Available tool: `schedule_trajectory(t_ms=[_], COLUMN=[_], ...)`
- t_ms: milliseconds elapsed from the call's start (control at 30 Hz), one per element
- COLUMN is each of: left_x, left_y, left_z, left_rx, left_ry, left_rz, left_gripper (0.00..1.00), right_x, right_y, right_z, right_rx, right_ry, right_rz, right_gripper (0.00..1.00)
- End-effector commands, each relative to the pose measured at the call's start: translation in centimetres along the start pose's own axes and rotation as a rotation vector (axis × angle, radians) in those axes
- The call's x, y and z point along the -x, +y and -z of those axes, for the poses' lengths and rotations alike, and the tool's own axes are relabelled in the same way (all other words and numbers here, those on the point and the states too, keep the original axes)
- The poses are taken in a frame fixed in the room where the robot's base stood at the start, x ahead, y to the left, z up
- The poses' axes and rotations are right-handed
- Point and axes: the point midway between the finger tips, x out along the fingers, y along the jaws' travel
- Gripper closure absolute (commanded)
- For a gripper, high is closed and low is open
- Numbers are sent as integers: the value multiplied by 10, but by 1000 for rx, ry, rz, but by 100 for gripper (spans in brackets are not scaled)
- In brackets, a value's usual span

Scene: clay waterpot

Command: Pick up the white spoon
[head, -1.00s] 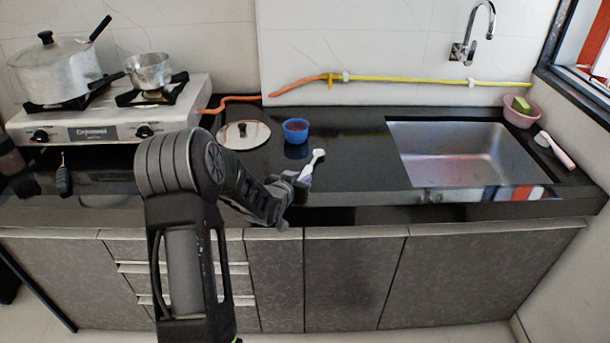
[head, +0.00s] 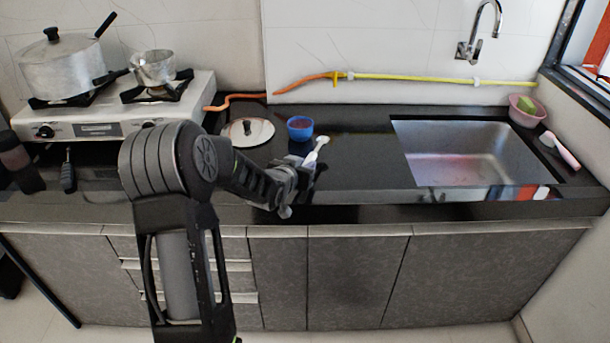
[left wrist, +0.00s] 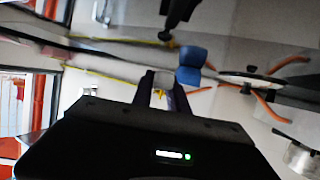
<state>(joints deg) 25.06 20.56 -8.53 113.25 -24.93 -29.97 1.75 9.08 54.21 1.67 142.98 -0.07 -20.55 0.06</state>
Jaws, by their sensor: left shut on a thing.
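The white spoon (head: 320,143) is over the dark counter, in front of and to the right of the blue bowl (head: 300,128). My left gripper (head: 307,166) is shut on the spoon at its near end, and the other end sticks out up and to the right. The fingers hide part of the handle. I cannot tell how far the spoon is above the counter. In the left wrist view, the fingers (left wrist: 163,92) have a pale piece of the spoon between them, blurred. The blue bowl shows just beyond them (left wrist: 191,64). My right gripper is not in view.
A lid (head: 248,132) lies left of the bowl. The stove (head: 85,128) with a pot (head: 62,70) and pan (head: 153,68) stands at left. The sink (head: 465,155) is at right, near a pink bowl (head: 525,110) and brush (head: 562,152). Counter between bowl and sink is clear.

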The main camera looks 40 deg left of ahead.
Motion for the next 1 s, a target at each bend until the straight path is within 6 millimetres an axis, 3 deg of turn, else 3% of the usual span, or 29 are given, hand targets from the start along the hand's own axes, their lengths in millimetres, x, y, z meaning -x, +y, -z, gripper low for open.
schedule_trajectory(t_ms=[100, 333, 1000], left_x=[10, 22, 23], left_y=[0, 0, 1], left_z=[25, 52, 54], left_rx=[0, 1, 1], left_ry=[6, 2, 0], left_rz=[0, 0, 0], left_gripper=[100, 100, 100], right_x=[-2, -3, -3], right_y=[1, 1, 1], right_z=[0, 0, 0], right_rx=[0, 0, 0], right_ry=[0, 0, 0], right_rz=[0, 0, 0], right_gripper=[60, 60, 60])
